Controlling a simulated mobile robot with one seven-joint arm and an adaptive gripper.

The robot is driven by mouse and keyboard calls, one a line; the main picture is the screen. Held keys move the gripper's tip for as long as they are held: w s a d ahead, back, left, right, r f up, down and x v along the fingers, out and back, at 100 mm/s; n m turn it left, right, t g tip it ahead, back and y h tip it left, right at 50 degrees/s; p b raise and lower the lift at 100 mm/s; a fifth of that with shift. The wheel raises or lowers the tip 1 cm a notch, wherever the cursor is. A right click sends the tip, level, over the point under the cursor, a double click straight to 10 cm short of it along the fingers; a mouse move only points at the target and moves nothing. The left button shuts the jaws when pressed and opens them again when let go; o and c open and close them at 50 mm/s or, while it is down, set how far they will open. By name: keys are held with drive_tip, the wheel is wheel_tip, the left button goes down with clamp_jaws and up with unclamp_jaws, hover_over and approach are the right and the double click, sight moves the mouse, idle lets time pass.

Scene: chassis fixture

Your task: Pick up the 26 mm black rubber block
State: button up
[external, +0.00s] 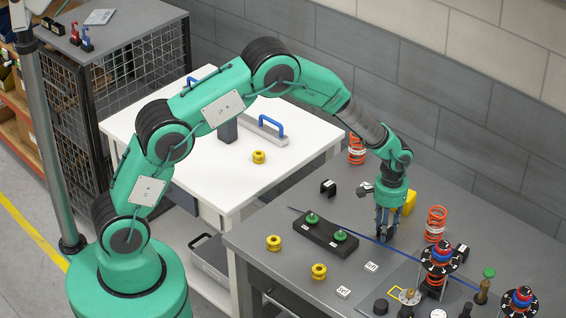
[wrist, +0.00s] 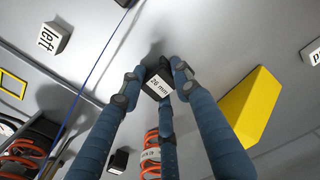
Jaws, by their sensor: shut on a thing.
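The black rubber block with a white "26 mm" label (wrist: 157,84) sits between the blue fingertips of my gripper (wrist: 155,78) in the wrist view. The fingers are shut on it. In the external view my gripper (external: 385,233) points down at the grey table, and the block is hidden or too small to make out there. Whether the block touches the table is hard to tell.
A yellow wedge (wrist: 247,108) stands close to the right of the fingers. A block labelled "left" (wrist: 54,39) and a blue cable (wrist: 97,62) lie to the left. Orange springs (external: 436,224), a black tray with green knobs (external: 325,236) and yellow spools (external: 319,271) surround the gripper.

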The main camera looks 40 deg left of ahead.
drive_tip(key=shift+r, duration=0.15)
wheel_tip(320, 180, up, 10)
drive_tip(key=shift+f+p, duration=0.1)
drive_tip(key=shift+p, duration=0.2)
drive_tip(key=shift+c, duration=0.2)
drive_tip(key=shift+d, duration=0.1)
idle(0.6)
